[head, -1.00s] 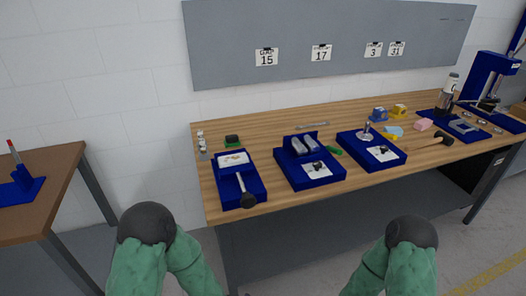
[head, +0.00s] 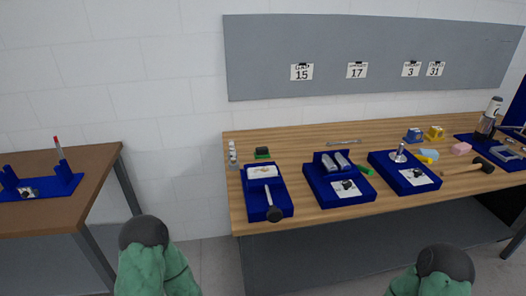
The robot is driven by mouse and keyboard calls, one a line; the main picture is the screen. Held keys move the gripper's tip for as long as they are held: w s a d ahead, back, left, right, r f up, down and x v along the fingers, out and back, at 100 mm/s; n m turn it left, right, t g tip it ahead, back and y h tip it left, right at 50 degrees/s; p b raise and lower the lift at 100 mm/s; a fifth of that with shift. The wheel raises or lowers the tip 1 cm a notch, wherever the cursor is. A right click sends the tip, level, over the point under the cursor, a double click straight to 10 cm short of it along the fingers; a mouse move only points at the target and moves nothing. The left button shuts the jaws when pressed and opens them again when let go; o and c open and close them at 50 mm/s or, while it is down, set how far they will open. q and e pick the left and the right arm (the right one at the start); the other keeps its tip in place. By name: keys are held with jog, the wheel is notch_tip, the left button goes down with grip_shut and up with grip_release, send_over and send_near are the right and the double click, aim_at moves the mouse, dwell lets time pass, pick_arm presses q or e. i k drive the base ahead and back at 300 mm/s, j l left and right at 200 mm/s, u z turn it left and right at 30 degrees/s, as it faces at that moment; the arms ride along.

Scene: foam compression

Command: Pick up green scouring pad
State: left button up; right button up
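Two small green things lie on the wooden workbench (head: 300,222). One is a dark block with a green lower edge (head: 262,153) at the back left, behind a blue tray. I cannot tell for sure which is the scouring pad. Parts of my green arms with dark rounded joints show at the bottom, well in front of the bench. Neither gripper is in view.
Blue trays hold a mallet (head: 274,214), grey blocks and a metal piece. Yellow, pink and blue blocks and a hammer (head: 482,163) lie to the right. A brown side table (head: 60,222) with a blue stand is at left. Open floor separates the tables.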

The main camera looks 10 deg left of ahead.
aim_at(261, 152)
jog(key=i+l+z, duration=0.25)
jog(key=l, duration=0.15)
jog(key=i+l+z, duration=0.25)
jog(key=i+z, duration=0.25)
jog(key=i, duration=0.15)
